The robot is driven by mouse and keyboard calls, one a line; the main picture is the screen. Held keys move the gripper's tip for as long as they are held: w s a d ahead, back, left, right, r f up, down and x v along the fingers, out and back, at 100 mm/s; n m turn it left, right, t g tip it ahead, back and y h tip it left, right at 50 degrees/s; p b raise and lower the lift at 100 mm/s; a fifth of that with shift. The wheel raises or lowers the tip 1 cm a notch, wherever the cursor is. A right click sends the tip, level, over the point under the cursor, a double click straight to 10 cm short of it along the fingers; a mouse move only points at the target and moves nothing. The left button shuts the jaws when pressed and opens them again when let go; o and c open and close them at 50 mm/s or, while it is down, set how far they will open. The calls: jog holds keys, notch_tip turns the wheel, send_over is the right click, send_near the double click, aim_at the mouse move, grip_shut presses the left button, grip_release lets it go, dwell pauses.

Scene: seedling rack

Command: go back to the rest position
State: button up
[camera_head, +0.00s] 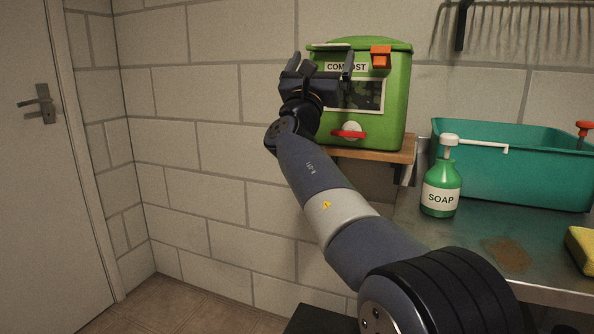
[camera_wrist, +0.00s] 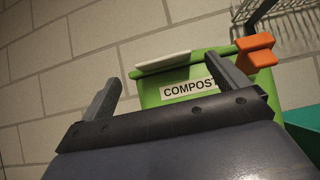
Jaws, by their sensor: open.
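My gripper (camera_head: 322,64) is raised in front of the green compost bin and is open, with nothing between its fingers. In the wrist view my gripper (camera_wrist: 168,88) shows two grey fingers spread apart, with the bin behind them. The compost bin (camera_head: 395,105) stands on a wooden shelf against the wall. It has an orange latch (camera_head: 381,57), a dark window and a red and white knob (camera_head: 349,130) low on its front. My arm covers part of the bin's left side. The bin's label (camera_wrist: 187,89) shows in the wrist view.
A teal basin (camera_head: 510,175), a green soap bottle (camera_head: 440,188) and a yellow sponge (camera_head: 582,248) are on the metal counter (camera_head: 465,235) at the right. A brown stain (camera_head: 507,253) marks the counter. A door (camera_head: 50,190) is at the left. Bare wall lies between door and bin.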

aim_at(329, 46)
jog(key=shift+d+p+x, duration=0.2)
jog(key=shift+p+x, duration=0.7)
jog(key=shift+x, duration=2.55)
jog(key=shift+s+f, duration=0.1)
jog(key=shift+f, duration=0.1)
